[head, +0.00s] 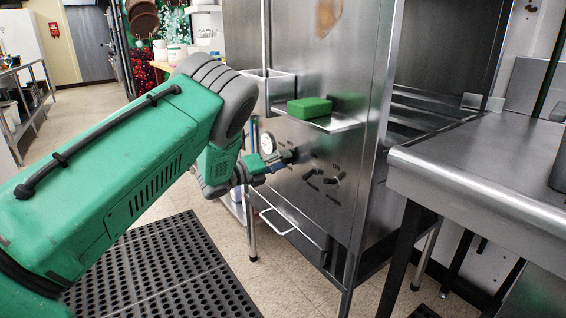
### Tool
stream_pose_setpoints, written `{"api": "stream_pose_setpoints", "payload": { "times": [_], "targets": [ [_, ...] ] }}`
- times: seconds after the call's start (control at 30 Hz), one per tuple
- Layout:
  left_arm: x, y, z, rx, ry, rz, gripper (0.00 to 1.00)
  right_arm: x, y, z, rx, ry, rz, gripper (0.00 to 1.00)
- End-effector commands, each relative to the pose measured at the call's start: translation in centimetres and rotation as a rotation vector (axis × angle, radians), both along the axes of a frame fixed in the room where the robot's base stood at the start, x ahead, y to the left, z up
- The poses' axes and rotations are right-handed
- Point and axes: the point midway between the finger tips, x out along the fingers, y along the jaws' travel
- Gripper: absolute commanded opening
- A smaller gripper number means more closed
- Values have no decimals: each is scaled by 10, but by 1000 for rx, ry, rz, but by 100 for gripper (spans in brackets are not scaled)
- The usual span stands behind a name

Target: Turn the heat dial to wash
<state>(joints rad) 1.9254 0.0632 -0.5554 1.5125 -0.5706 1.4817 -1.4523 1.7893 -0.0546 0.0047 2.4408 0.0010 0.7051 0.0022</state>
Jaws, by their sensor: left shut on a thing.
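The steel dishwashing machine (300,225) has a control panel low on its front. My left gripper (288,158) reaches the panel from the left. Its dark fingers are shut on the heat dial, which they almost wholly hide. Small dark markings show on the steel to the right of and below the fingers, too small to read, so I cannot tell the dial's setting. Another small dark control (338,179) shows to the right of my gripper. My right gripper is out of view.
A green block (309,107) lies on a small steel shelf (341,124) above the panel. A round white gauge (267,143) is beside my gripper. A steel counter (490,165) stands at the right. A black perforated mat (160,272) covers the floor in front.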

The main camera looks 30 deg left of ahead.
Motion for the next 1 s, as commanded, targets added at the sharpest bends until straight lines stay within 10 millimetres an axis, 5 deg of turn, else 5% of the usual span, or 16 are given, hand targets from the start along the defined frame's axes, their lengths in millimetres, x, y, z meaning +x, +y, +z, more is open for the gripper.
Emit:
{"api": "stream_pose_setpoints", "payload": {
  "times": [0.43, 0.47, 0.5, 0.53, 1.0],
  "targets": [
    [-2, 1, -7, 9, 11, 2, 6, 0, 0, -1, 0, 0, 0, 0],
    [-2, 1, -7, 9, 11, 2, 38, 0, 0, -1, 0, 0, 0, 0],
    [-2, 1, -7, 9, 11, 2, 52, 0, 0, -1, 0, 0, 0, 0],
    [-2, 1, -6, 8, 10, 3, 54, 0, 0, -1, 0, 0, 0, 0],
    [-17, 7, -2, 7, 2, 3, 54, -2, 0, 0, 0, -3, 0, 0]
  ]
}}
